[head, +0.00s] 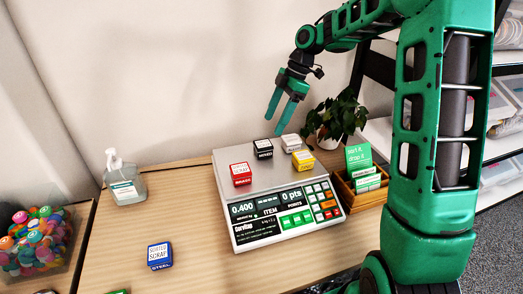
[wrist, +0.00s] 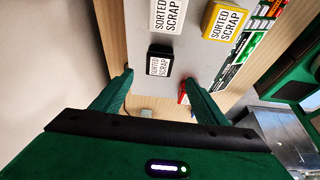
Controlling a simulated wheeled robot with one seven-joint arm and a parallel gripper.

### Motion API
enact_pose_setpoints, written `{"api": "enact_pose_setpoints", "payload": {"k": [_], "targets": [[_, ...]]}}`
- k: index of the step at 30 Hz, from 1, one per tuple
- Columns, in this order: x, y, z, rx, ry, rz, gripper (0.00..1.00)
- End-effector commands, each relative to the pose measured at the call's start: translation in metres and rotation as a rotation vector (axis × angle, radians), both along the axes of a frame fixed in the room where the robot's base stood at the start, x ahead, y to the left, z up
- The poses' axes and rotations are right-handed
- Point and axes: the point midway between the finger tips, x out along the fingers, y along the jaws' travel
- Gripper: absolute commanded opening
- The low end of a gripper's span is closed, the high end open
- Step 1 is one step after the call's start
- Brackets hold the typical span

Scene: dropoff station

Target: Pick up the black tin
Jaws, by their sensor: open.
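The black tin (head: 263,149) stands on the grey platform of the scale, near its back edge in the head view. In the wrist view the black tin (wrist: 159,61) lies ahead of the fingertips, between their lines, with a white "sorted scrap" label. My gripper (head: 280,108) is open and empty, above and slightly to the right of the tin in the head view. In the wrist view my gripper (wrist: 158,82) has its fingers spread wide, apart from the tin.
On the scale (head: 285,215) near the black tin are a red tin (head: 241,174), a white tin (head: 291,143) and a yellow tin (head: 303,161). A blue tin (head: 159,256) and a sanitizer bottle (head: 125,180) stand on the table. A plant (head: 335,118) is at the right.

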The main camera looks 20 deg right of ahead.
Motion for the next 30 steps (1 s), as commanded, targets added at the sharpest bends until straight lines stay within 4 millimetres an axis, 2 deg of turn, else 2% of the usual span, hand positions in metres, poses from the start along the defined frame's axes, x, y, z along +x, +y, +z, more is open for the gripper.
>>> {"api": "enact_pose_setpoints", "payload": {"k": [10, 17, 24, 30], "targets": [[0.002, 0.019, -0.041, 0.007, -0.004, 0.023, 0.67], [0.002, 0.025, -0.055, 0.006, -0.005, 0.022, 0.67], [0.002, 0.035, -0.085, 0.005, -0.003, 0.021, 0.67], [0.003, 0.042, -0.100, 0.005, -0.005, 0.021, 0.67]]}}
